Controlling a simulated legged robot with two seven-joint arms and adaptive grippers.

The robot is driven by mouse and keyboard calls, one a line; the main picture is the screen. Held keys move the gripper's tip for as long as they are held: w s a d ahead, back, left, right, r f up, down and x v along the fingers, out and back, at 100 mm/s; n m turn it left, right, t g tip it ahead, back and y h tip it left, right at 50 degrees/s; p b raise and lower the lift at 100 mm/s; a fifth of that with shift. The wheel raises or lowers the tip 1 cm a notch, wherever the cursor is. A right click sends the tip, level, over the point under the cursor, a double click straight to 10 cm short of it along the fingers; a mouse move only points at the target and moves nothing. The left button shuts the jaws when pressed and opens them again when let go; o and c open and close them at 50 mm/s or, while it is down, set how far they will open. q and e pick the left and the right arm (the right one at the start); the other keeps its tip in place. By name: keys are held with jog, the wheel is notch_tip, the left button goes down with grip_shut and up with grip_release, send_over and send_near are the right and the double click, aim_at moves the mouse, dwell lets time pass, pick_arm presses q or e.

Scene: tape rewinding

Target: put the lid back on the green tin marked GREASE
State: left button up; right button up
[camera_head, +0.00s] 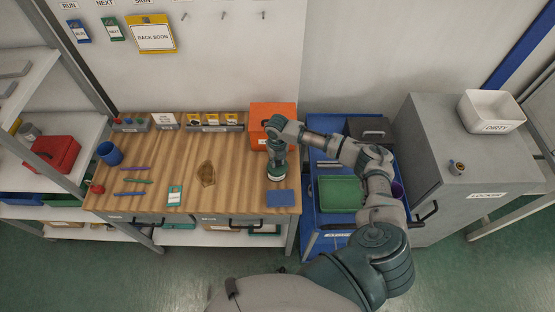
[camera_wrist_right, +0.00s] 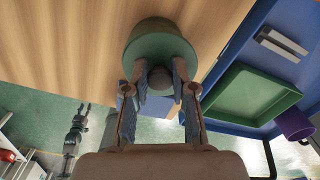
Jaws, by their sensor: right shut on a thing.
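My right gripper (camera_wrist_right: 160,82) is shut on the round grey knob (camera_wrist_right: 160,77) of a green lid. In the right wrist view the lid (camera_wrist_right: 159,51) faces the fingers, over the right end of the workbench. A darker rounded shape shows just beyond it. In the head view my right gripper (camera_head: 278,160) points down at the green tin (camera_head: 277,175) standing on the bench. A pale patch shows on the tin's side, but its marking is too small to read. I cannot tell whether the lid touches the tin's rim. My left gripper does not show in the head view.
A blue mat (camera_head: 280,198) lies in front of the tin, and an orange box (camera_head: 272,115) stands behind it. A blue trolley with a green tray (camera_head: 341,193) stands right of the bench.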

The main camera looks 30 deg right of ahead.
jog(key=shift+d, duration=0.2)
jog(key=shift+d+f+p, duration=0.15)
jog(key=shift+d+p, duration=0.05)
jog(key=shift+p, duration=0.1)
jog(key=shift+a, duration=0.2)
jog(key=shift+a+r, duration=0.2)
jog(key=shift+a, duration=0.35)
jog(key=shift+a+r+p, duration=0.15)
jog(key=shift+a+p, duration=0.25)
jog(key=shift+a, duration=0.2)
jog(key=shift+d, duration=0.4)
jog(key=shift+a, duration=0.35)
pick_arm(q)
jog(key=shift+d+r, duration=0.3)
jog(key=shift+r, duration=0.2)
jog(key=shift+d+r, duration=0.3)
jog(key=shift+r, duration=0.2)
pick_arm(e)
jog(key=shift+d, duration=0.15)
